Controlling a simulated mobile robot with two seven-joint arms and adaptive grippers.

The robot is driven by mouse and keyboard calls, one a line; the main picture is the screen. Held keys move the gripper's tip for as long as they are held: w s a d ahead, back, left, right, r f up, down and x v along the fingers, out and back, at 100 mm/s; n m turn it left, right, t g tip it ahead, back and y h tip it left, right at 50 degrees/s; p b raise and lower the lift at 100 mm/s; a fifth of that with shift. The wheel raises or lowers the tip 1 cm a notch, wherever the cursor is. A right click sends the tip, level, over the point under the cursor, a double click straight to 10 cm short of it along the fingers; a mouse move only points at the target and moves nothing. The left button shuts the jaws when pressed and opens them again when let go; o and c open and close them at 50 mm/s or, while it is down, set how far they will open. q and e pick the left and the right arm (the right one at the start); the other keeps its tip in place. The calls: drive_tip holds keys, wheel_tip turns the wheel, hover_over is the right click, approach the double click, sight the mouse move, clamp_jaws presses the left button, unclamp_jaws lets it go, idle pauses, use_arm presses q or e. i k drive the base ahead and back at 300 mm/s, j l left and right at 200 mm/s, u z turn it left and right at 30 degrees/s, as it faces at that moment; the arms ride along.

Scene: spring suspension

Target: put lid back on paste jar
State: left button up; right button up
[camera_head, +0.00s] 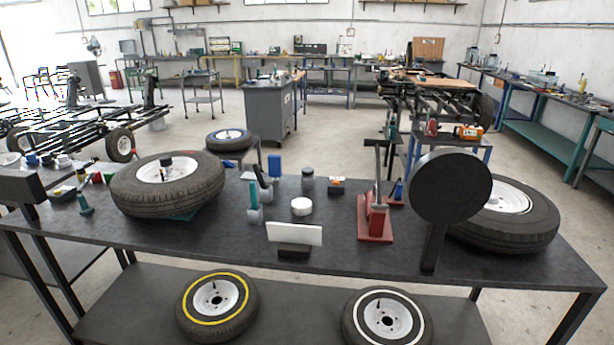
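A short white round piece (301,207) lies on the dark workbench top near the middle; I cannot tell whether it is the lid or a low tub. Behind it stands a small grey jar-like container (308,180) with a dark upper part. It is upright, and the two are apart. At this size I cannot tell whether the container is open or capped, or whether it is the paste jar. Neither of my grippers is in view.
On the workbench (340,255), a large tyre (135,197) lies left and another (530,235) right. A white card (294,233) stands in front of the white piece. A red stand (375,222) and a black round paddle (450,187) are to the right.

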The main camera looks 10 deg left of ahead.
sight(308, 182)
drive_tip(key=i+j+u, duration=0.3)
drive_tip(key=i, duration=0.15)
drive_tip(key=i+j+u, duration=0.15)
drive_tip(key=i+u, duration=0.2)
drive_tip(key=i, duration=0.1)
